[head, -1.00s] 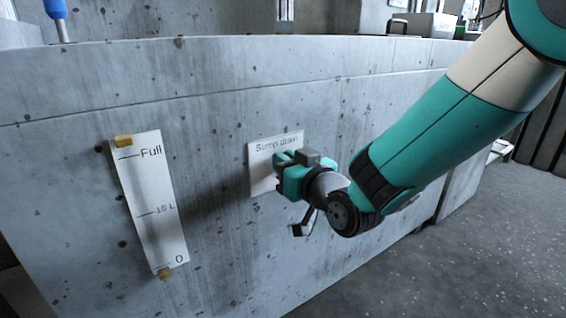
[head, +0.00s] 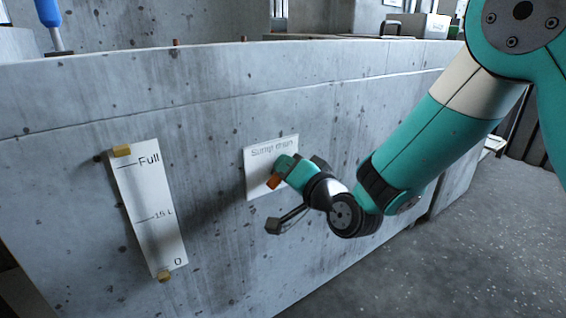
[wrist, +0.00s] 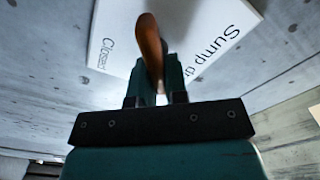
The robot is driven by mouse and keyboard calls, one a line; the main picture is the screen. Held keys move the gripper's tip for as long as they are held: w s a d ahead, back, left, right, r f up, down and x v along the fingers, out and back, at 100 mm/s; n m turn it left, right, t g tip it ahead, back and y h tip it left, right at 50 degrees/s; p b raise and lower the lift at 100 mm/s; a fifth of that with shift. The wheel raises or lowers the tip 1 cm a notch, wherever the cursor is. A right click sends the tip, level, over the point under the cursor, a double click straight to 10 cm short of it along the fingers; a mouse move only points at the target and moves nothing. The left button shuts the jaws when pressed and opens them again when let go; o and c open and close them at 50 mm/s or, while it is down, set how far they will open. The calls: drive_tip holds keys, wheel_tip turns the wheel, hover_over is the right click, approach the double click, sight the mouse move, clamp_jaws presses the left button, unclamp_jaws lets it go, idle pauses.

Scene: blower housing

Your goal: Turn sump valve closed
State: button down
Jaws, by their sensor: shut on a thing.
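The sump valve's orange handle (head: 274,181) shows at the tip of my gripper (head: 282,172), in front of the white sign (head: 257,183) on the concrete wall. In the wrist view the handle (wrist: 150,42) rises as a narrow orange-brown lever from between the teal fingers of my gripper (wrist: 153,80). The fingers are shut on it. The sign (wrist: 185,30) behind it reads "Sump", with the rest partly covered, and "Closed" at its left. My gripper hides the valve's body and the handle's gripped part.
A blue-handled tool (head: 48,20) stands on the ledge. Open floor (head: 470,240) lies to the right.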

drive_tip(key=m, duration=0.2)
drive_tip(key=m+p, duration=0.1)
drive_tip(key=m, duration=0.1)
drive_tip(key=shift+d+f+m, duration=0.15)
drive_tip(key=shift+f+m, duration=0.15)
drive_tip(key=shift+f, duration=0.05)
drive_tip(key=shift+f+m+p, duration=0.2)
drive_tip(key=shift+m+p, duration=0.05)
drive_tip(key=shift+m, duration=0.55)
drive_tip(key=shift+f+m+p, duration=0.15)
drive_tip(key=shift+m+p, duration=0.05)
drive_tip(key=shift+m, duration=0.6)
drive_tip(key=c, duration=1.1)
unclamp_jaws()
drive_tip(key=shift+c, duration=0.2)
drive_tip(key=shift+w, duration=0.1)
drive_tip(key=shift+d, duration=0.1)
